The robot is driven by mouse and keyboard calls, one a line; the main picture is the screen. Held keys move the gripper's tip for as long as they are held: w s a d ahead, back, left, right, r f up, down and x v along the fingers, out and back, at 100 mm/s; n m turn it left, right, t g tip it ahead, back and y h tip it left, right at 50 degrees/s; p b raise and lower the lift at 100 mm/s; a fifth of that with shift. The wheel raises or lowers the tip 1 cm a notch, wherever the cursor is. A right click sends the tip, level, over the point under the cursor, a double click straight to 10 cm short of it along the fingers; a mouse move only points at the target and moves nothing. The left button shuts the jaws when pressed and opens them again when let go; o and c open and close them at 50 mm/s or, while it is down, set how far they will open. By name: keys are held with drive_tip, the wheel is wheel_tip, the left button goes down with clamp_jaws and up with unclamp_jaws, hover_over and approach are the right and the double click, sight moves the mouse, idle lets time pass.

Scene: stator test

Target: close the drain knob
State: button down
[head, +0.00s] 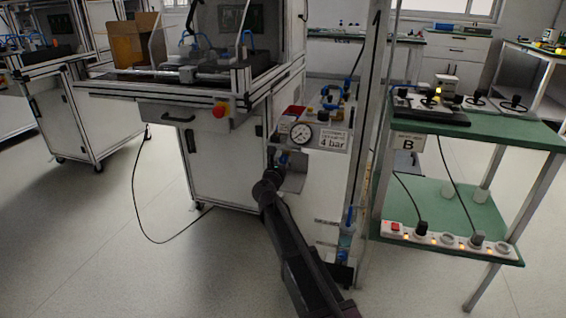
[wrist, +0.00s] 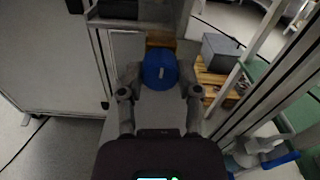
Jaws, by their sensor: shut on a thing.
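The drain knob (wrist: 161,70) is a round blue knob with a short pale mark on its face, in the upper middle of the wrist view. My gripper (wrist: 160,82) has one finger on each side of it and is shut on it. In the head view my gripper (head: 272,172) is in front of the cabinet, just below the pressure gauge (head: 301,133). A white sign (head: 333,138) reading 4 bar is beside the gauge. The knob is mostly hidden there by my gripper and arm.
A workstation cabinet (head: 228,165) stands behind and left of my gripper. An upright metal frame (head: 372,150) stands close on the right, before a green-shelved bench (head: 447,212). A black cable (head: 140,205) lies on the floor at left. Open floor is at front left.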

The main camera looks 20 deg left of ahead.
drive_tip(key=shift+w+m, duration=0.1)
drive_tip(key=shift+m, duration=0.3)
drive_tip(key=m, duration=1.2)
drive_tip(key=shift+m, duration=0.3)
drive_tip(key=m, duration=0.4)
drive_tip(key=shift+a, duration=0.1)
drive_tip(key=shift+c, duration=1.5)
unclamp_jaws()
